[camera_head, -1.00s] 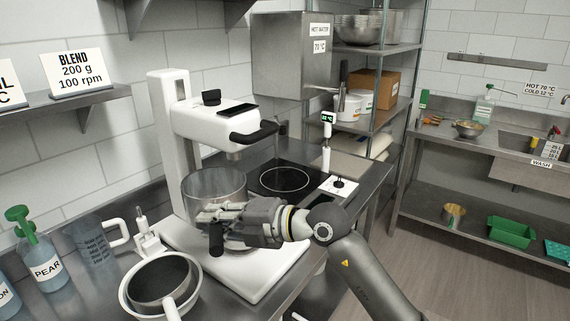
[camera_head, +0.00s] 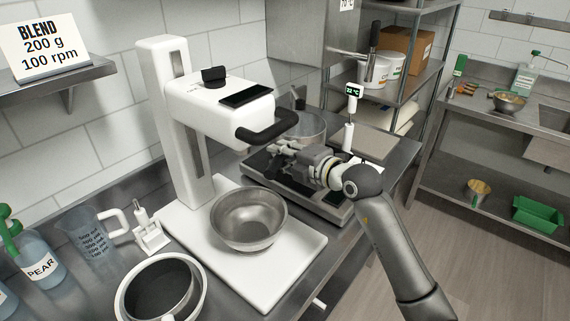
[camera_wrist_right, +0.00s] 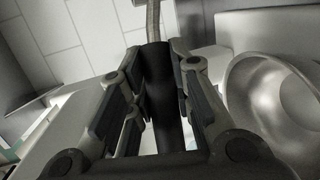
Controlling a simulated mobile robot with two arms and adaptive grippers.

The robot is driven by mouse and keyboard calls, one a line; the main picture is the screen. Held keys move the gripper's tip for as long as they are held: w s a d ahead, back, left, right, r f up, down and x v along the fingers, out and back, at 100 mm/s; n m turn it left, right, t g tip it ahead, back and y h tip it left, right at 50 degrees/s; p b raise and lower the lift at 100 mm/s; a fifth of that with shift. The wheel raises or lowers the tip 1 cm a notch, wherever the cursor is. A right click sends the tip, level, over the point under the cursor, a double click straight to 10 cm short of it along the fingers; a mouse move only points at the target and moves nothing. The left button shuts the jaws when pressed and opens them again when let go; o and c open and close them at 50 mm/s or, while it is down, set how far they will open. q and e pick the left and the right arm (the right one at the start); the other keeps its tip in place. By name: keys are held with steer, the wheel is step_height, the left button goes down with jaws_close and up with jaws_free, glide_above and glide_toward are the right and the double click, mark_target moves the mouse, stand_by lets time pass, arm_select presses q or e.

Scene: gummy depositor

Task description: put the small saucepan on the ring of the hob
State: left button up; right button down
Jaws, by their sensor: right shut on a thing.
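The small saucepan (camera_head: 312,125), grey metal, is behind my right gripper (camera_head: 284,160) at the hob in the head view. My right gripper is shut on its black handle, which lies between the fingers (camera_wrist_right: 160,95) in the right wrist view. A strip of metal runs on from the handle (camera_wrist_right: 153,22) at the top of that view. The hob (camera_head: 258,165) is a dark flat unit beyond the mixer; its ring is hidden behind my gripper and the pan. I cannot tell whether the pan touches the hob. My left gripper is not in view.
The white mixer (camera_head: 215,100), with a black handle, stands left of the hob, a steel bowl (camera_head: 248,232) on its base. The bowl also shows in the wrist view (camera_wrist_right: 285,95). A thermometer stand (camera_head: 349,130) is close right of the pan. A round pot (camera_head: 197,290) stands in front.

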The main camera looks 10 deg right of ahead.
steer(key=w+f, duration=0.2)
steer(key=w+d+f, duration=0.1)
steer(key=w+f, duration=0.1)
steer(key=w, duration=0.1)
steer(key=w+d+f, duration=0.1)
steer(key=w+f, duration=0.2)
steer(key=shift+w+f, duration=0.1)
steer(key=shift+w, duration=0.05)
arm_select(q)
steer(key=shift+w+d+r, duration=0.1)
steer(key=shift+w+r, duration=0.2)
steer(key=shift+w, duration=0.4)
arm_select(e)
steer(key=shift+f, duration=1.5)
steer(key=shift+a, duration=0.1)
steer(key=c, duration=1.7)
jaws_free()
steer(key=shift+f, duration=0.25)
steer(key=o, duration=0.4)
